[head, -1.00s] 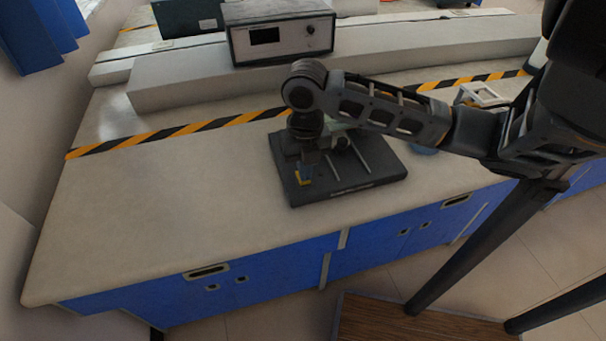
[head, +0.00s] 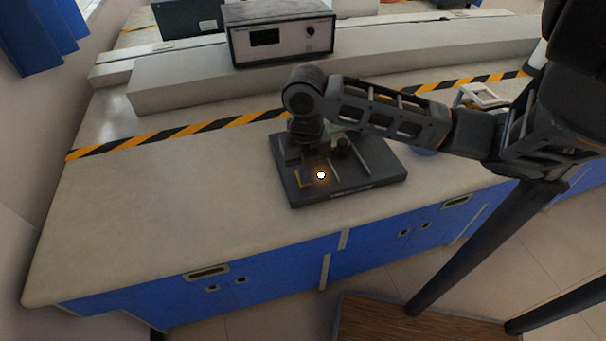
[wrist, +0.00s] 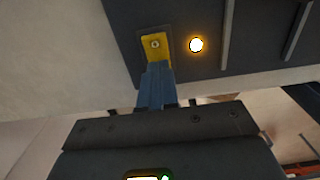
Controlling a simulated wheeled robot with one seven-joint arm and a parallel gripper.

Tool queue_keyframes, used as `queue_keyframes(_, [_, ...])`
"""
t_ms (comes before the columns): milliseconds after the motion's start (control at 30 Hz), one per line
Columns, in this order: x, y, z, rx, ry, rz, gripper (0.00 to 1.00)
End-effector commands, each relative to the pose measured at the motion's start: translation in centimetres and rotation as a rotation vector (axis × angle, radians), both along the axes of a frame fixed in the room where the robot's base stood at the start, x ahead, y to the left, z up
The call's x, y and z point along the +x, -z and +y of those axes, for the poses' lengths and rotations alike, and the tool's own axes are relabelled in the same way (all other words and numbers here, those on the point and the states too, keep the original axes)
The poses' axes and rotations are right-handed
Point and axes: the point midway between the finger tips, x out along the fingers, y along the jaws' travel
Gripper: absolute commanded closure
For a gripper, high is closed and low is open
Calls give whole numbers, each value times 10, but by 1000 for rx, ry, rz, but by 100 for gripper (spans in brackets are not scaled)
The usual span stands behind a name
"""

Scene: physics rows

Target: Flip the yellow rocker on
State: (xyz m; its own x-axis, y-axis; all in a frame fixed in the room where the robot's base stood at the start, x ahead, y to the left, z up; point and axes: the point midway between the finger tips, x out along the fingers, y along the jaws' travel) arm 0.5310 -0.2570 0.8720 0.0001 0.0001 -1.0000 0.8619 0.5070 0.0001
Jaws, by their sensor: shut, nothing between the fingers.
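The yellow rocker (wrist: 155,46) is set in a dark panel (wrist: 188,70), which lies on the bench; part of the rocker is hidden behind my fingers in the wrist view. The rocker's yellow edge also shows in the head view (head: 306,184). A round lamp (wrist: 196,45) beside the rocker glows orange-white, and it shows lit in the head view (head: 320,175). My gripper (wrist: 156,70) is shut and empty, its blue fingertips over the near end of the rocker, touching or very close to it.
Slim grey bars (wrist: 296,32) stand on the panel to the right of the lamp. A grey instrument box (head: 281,37) sits on a raised ledge behind. Yellow-black tape (head: 190,130) crosses the bench. The bench top (head: 150,205) left of the panel is clear.

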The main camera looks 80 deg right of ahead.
Motion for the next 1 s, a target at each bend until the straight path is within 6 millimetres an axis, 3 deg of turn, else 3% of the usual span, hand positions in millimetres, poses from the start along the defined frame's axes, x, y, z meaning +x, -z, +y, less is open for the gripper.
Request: queue_keyframes(1000, [1,-57,0,-2,-1,-1,100])
